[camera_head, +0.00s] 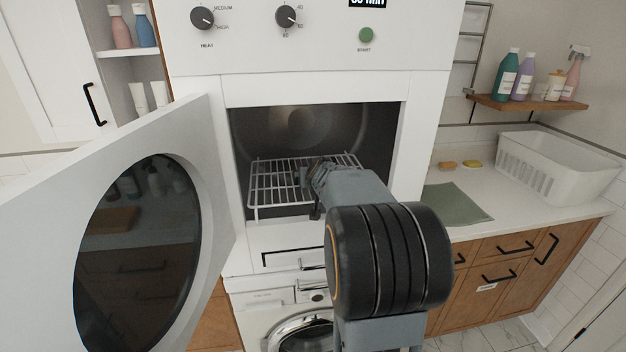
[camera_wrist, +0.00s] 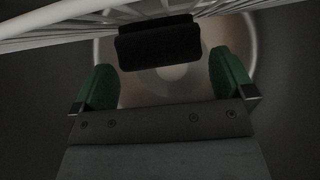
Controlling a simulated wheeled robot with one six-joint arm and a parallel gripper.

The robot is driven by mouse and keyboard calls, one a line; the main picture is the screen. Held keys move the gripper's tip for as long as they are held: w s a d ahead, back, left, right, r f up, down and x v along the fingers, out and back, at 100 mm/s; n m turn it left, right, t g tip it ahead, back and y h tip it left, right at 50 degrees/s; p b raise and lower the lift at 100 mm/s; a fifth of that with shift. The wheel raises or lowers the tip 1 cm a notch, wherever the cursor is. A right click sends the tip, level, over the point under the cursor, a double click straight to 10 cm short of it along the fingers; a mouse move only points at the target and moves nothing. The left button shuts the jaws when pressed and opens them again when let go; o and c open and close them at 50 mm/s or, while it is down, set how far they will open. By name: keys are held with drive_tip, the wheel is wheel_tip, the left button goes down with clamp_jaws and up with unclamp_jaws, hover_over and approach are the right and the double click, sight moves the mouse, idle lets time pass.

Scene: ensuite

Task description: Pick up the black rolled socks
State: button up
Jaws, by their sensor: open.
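The black rolled socks (camera_wrist: 158,42) show in the wrist view as a dark roll lying crosswise at the top centre, against the wire rack. My gripper (camera_wrist: 162,66) is open, its two green fingers apart, one toward each end of the roll. The roll's near edge reaches about level with the fingertips, and I see no grip on it. In the head view my gripper (camera_head: 308,184) is inside the open dryer, over the wire rack (camera_head: 268,206). My arm hides part of the rack there, and I cannot clearly make out the socks in that view.
The dryer opening (camera_head: 238,135) has walls close around my arm. Its open door (camera_head: 70,215) stands to the left. On the right counter are a green cloth (camera_head: 458,203), a white basket (camera_head: 560,165) and two soaps (camera_head: 447,164). Bottles stand on a shelf (camera_head: 525,102) above.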

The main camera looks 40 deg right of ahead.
drive_tip(key=x, duration=0.4)
drive_tip(key=shift+f, duration=0.1)
drive_tip(key=c, duration=0.7)
